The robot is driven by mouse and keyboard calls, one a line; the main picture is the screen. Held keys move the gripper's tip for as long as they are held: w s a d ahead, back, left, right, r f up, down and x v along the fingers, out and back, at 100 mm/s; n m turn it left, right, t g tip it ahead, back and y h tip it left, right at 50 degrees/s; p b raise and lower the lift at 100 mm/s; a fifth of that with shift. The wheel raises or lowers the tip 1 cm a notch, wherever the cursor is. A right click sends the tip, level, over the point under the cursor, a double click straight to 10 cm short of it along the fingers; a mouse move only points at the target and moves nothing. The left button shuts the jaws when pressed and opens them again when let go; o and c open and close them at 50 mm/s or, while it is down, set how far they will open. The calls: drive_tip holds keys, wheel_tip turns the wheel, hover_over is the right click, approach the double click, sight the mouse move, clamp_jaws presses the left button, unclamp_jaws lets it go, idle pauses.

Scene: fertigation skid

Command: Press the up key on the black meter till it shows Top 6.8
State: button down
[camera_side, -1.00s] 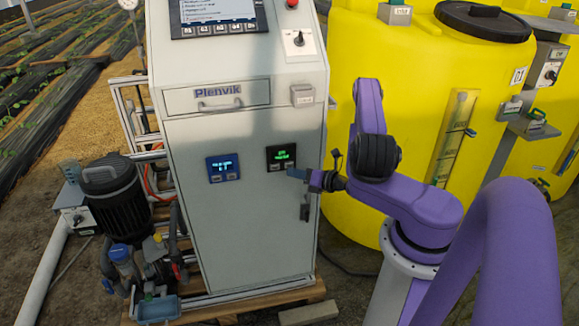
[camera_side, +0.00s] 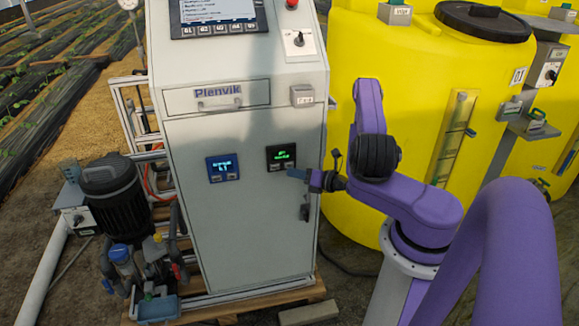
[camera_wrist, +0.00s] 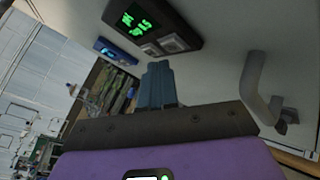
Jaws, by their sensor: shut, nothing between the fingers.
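The black meter (camera_side: 281,157) is set in the front of the grey cabinet, with green characters too small to read in the side view. In the wrist view the black meter (camera_wrist: 150,25) shows its green display tilted and blurred, with two pale keys (camera_wrist: 163,46) along one edge. My gripper (camera_side: 292,173) is shut and empty, its blue fingertips just beside the meter's lower right corner. In the wrist view my gripper (camera_wrist: 158,72) points up at the keys. I cannot tell whether its tip touches a key.
A blue meter (camera_side: 222,167) sits left of the black one on the same cabinet (camera_side: 240,240). A door handle (camera_side: 305,207) juts out below right. A yellow tank (camera_side: 400,100) stands right of the cabinet, behind my arm.

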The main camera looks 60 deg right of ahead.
drive_tip(key=shift+w+d, duration=0.1)
drive_tip(key=shift+w+d, duration=0.2)
idle(0.4)
drive_tip(key=shift+w+d, duration=0.25)
idle(0.9)
drive_tip(key=shift+s+a, duration=0.55)
drive_tip(key=shift+s+a, duration=1.75)
drive_tip(key=shift+s, duration=0.05)
idle(2.2)
